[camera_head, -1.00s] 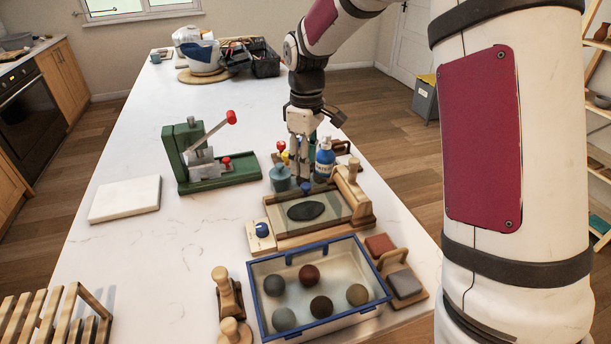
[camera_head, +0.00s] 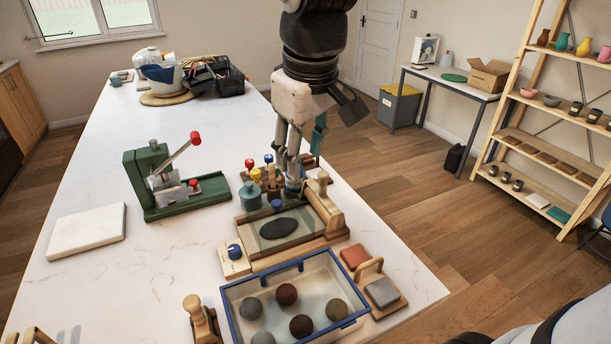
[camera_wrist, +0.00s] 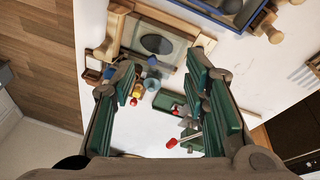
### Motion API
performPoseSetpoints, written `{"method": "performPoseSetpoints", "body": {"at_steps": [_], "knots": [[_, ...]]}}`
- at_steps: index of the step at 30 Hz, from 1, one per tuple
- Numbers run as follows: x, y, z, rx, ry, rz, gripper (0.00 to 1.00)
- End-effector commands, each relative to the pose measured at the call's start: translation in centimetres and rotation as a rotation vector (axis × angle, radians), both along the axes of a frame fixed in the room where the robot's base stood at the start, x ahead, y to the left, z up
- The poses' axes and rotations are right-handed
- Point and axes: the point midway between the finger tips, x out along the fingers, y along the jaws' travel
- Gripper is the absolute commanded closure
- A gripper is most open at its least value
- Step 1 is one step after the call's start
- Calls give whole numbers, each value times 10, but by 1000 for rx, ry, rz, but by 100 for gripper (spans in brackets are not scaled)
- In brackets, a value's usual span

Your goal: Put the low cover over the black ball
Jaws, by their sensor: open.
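My gripper (camera_head: 293,168) is open and empty above the cluster of small tools and bottles at the table's right side. Its green-padded fingers stand apart in the wrist view (camera_wrist: 163,74). A dark, near-black ball (camera_head: 300,325) lies with several other balls inside the blue-rimmed clear bin (camera_head: 232,326) at the front. A flat black oval (camera_head: 279,228) lies on the wooden-framed board (camera_head: 250,217) between my gripper and the bin; it also shows in the wrist view (camera_wrist: 157,44). I cannot tell for certain which thing is the low cover.
A teal bottle (camera_head: 250,195) and colour-topped tools crowd below my gripper. Wooden-handled blocks (camera_head: 381,292) flank the bin.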

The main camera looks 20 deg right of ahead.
Motion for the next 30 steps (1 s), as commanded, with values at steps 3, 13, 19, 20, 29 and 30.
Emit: {"method": "performPoseSetpoints", "body": {"at_steps": [3, 13, 19, 20, 29, 30], "knots": [[-42, -1, 6, 34, -74, -96, 59], [-117, -1, -7, 152, -208, -296, 59], [-127, -1, -11, 176, -227, -329, 59], [-127, -1, -11, 176, -227, -329, 59], [-126, -1, -11, 175, -226, -327, 59], [-126, -1, -11, 175, -226, -327, 59]]}}
